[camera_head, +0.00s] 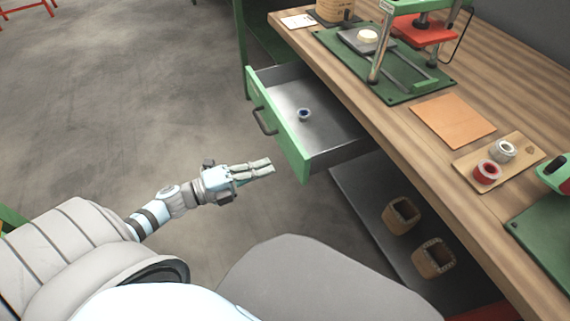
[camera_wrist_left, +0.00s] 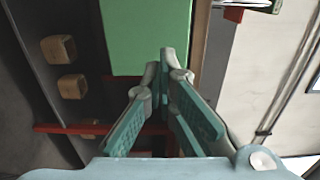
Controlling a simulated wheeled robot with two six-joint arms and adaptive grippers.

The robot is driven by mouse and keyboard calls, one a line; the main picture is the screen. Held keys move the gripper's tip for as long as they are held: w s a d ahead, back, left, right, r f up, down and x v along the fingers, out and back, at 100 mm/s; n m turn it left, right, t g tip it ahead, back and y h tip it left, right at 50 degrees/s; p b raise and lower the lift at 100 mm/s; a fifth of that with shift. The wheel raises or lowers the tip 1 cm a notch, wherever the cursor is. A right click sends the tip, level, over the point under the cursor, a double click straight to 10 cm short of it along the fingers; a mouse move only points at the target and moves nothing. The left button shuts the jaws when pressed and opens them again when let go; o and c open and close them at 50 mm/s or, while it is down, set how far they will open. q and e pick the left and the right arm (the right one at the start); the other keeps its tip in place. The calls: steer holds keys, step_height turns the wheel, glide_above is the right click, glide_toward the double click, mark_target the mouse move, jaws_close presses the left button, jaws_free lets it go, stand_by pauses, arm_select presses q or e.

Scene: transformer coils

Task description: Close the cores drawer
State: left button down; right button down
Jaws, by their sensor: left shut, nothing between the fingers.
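The drawer (camera_head: 281,128) stands pulled out from under the bench in the head view, with a green front, grey metal inside and a dark bar handle (camera_head: 263,122). In the left wrist view my fingertips (camera_wrist_left: 166,52) come together in front of a green panel (camera_wrist_left: 136,38), likely the drawer front; contact cannot be told. My right gripper is out of view.
The wooden bench top (camera_head: 480,92) holds a green press (camera_head: 400,60), an orange sheet (camera_head: 452,121) and a wooden board (camera_head: 520,160) with two coils. Below, a dark shelf (camera_head: 365,185) bears two brown cores (camera_head: 401,215). Grey floor is free left of the drawer.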

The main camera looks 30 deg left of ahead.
mark_target(296, 157)
arm_select(q)
steer(key=x, duration=0.6)
steer(key=shift+w, duration=0.1)
steer(key=shift+d, duration=0.1)
